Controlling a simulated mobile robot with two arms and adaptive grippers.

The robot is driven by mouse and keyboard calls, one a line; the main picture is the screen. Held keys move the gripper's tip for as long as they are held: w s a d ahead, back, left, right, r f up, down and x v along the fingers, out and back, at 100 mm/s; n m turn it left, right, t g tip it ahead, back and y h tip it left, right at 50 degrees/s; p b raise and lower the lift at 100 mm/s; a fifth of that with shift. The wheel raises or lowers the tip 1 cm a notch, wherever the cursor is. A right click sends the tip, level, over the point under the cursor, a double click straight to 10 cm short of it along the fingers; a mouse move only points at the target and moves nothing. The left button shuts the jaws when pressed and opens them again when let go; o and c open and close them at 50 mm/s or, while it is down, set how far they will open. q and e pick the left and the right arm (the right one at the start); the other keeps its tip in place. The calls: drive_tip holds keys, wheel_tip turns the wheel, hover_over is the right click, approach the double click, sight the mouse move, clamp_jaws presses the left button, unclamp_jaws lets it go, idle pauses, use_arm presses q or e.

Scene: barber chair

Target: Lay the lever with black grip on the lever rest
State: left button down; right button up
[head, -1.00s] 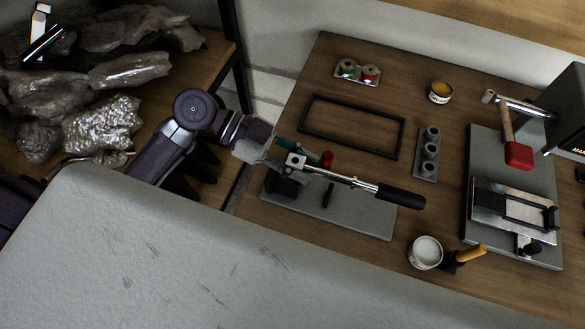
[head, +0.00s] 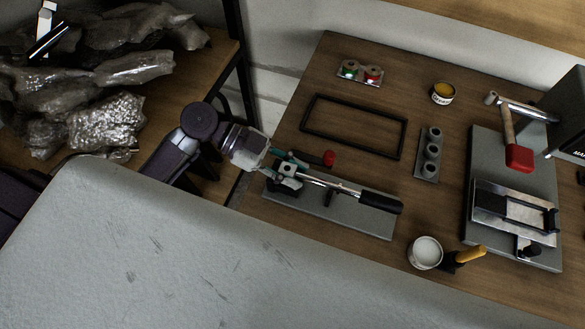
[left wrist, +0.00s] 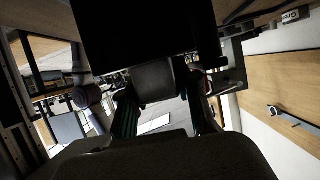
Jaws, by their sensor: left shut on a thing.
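The lever with black grip has a silver shaft (head: 318,180) and a black grip (head: 380,202) pointing right in the head view. It lies above a grey base plate (head: 355,216). My left gripper (head: 284,168) is shut at the lever's left end, its teal fingertips on both sides of the silver block there. A small dark upright, apparently the lever rest (head: 330,197), stands on the plate under the shaft. I cannot tell whether they touch. In the left wrist view, the gripper's teal fingers (left wrist: 160,118) show below a large dark body.
A red-ended dark handle (head: 328,158) lies just beyond the lever. A black frame (head: 352,122), a grey block with several round posts (head: 430,157) and a white tub (head: 425,252) are on the table. A pale surface (head: 150,260) fills the near left.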

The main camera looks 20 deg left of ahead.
use_arm(q)
drive_tip(key=shift+s+f+b, duration=0.1)
drive_tip(key=shift+f+b, duration=0.25)
drive_tip(key=shift+f, duration=0.1)
drive_tip(key=c, duration=1.1)
unclamp_jaws()
drive_tip(key=shift+f, duration=0.15)
drive_tip(key=shift+s, duration=0.1)
drive_tip(key=shift+f, duration=0.1)
